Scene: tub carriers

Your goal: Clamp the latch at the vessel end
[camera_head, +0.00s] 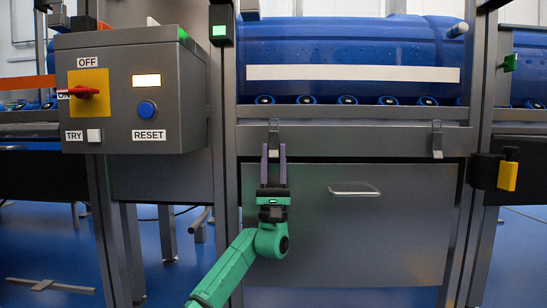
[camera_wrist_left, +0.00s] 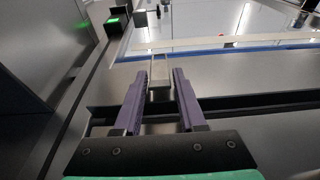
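A grey metal latch (camera_head: 273,136) hangs on the front rail below the blue vessel (camera_head: 350,55). A second similar latch (camera_head: 437,140) hangs farther right on the same rail. No mark shows which one is at the vessel end. My left gripper (camera_head: 273,148) is at the left latch, its two purple fingers pointing up. In the left wrist view the gripper (camera_wrist_left: 160,75) is open, with the latch's end (camera_wrist_left: 160,92) between the fingertips. A narrow gap seems to show on each side; contact cannot be told. My right gripper is not in view.
A grey control box (camera_head: 130,90) with a red switch, a lit panel and a blue RESET button stands left of the gripper. A steel panel with a handle (camera_head: 354,190) lies below the rail. A yellow-and-black lock (camera_head: 507,175) sits on the right post.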

